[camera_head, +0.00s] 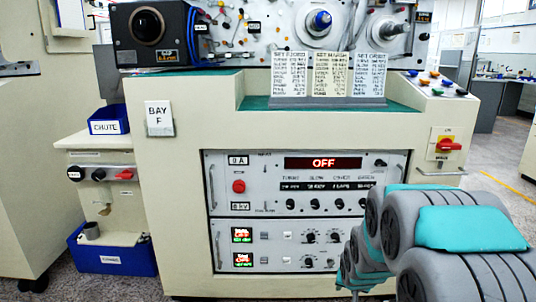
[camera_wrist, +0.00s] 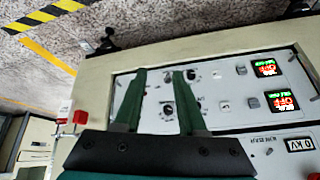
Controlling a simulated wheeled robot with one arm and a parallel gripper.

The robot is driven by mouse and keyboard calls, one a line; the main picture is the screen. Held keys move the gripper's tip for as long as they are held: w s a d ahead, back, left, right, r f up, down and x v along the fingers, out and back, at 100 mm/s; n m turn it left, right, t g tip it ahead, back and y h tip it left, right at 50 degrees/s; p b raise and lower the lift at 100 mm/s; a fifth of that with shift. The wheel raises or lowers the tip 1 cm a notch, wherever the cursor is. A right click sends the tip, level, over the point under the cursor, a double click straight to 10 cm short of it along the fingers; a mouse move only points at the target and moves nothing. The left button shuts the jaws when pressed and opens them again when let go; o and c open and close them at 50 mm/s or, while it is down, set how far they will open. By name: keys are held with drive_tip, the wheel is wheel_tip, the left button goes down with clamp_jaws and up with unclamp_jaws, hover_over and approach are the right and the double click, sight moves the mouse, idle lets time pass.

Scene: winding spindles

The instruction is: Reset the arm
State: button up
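My arm (camera_head: 455,240), grey with teal covers, is folded at the lower right of the head view, in front of the cream winding machine. My gripper (camera_wrist: 160,75) shows in the wrist view, its two green fingers apart with nothing between them. The fingers overlap some knobs in that view; I cannot tell the distance to the panel. The gripper does not show in the head view.
The machine's panel has an OFF display (camera_head: 323,163) and several knobs. A red switch (camera_head: 448,145) sits on its right. Blue bins marked CHUTE (camera_head: 109,119) and another below (camera_head: 112,260) stand left. Open floor shows at the right.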

drive_tip(key=s+a+r+n+g, duration=0.1)
drive_tip(key=s+a+r+g, duration=0.1)
drive_tip(key=s, duration=1)
drive_tip(key=s+a+r+n+g, duration=0.1)
drive_tip(key=s+a+r+g, duration=0.1)
drive_tip(key=s, duration=1.1)
drive_tip(key=s+a+r+n+g+y, duration=0.1)
drive_tip(key=s+a+r+g, duration=0.2)
drive_tip(key=s, duration=0.9)
wheel_tip(320, 180, up, 3)
drive_tip(key=shift+s+r+n+g, duration=0.1)
drive_tip(key=shift+s+n+g, duration=0.3)
drive_tip(key=shift+g, duration=0.1)
